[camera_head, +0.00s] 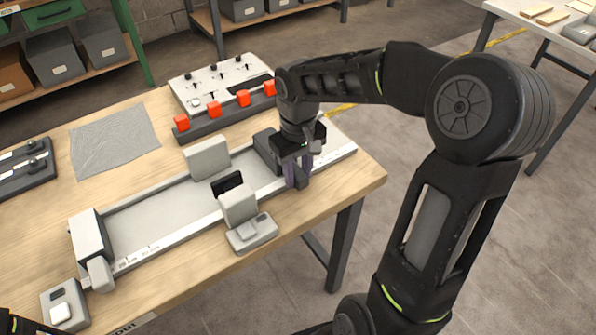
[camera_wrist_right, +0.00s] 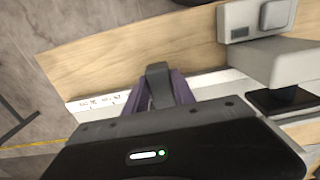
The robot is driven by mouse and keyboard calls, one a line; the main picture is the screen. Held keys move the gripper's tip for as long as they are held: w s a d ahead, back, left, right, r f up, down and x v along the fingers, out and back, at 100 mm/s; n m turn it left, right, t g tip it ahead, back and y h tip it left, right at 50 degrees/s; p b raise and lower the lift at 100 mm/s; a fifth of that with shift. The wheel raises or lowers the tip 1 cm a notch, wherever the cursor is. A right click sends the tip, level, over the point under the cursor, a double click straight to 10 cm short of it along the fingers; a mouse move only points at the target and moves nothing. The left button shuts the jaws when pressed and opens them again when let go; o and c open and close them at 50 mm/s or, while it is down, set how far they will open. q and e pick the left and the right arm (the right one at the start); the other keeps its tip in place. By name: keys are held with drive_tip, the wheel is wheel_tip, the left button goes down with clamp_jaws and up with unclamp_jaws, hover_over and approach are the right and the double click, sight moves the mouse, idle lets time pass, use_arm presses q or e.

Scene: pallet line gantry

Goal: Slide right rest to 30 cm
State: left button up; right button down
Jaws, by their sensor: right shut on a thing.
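The right rest (camera_head: 266,150) is a dark grey block on the right part of a long pale rail (camera_head: 338,152). My right gripper (camera_head: 298,182) reaches down in front of it and partly hides it. In the right wrist view, its purple fingers (camera_wrist_right: 157,100) are shut on the rest's dark grey upright tab (camera_wrist_right: 158,78). The rail's front edge carries a printed scale (camera_wrist_right: 100,102), too small to read surely. At the rail's left end stands a pale block (camera_head: 88,236).
A pale upright block (camera_head: 207,158) stands behind the rail and another (camera_head: 239,204) in front, with a dark piece (camera_head: 228,184) between them. A bar with orange blocks (camera_head: 228,108), a switch panel (camera_head: 222,80) and a grey mat (camera_head: 115,140) lie behind. The table's right edge is close.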

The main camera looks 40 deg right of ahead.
idle(0.4)
drive_tip(key=d+p, duration=0.3)
drive_tip(key=d, duration=1.2)
drive_tip(key=shift+s, duration=0.1)
drive_tip(key=c, duration=1)
unclamp_jaws()
drive_tip(key=shift+c, duration=0.2)
drive_tip(key=shift+r, duration=0.1)
wheel_tip(320, 180, up, 8)
drive_tip(key=shift+f, duration=0.2)
drive_tip(key=shift+r, duration=0.1)
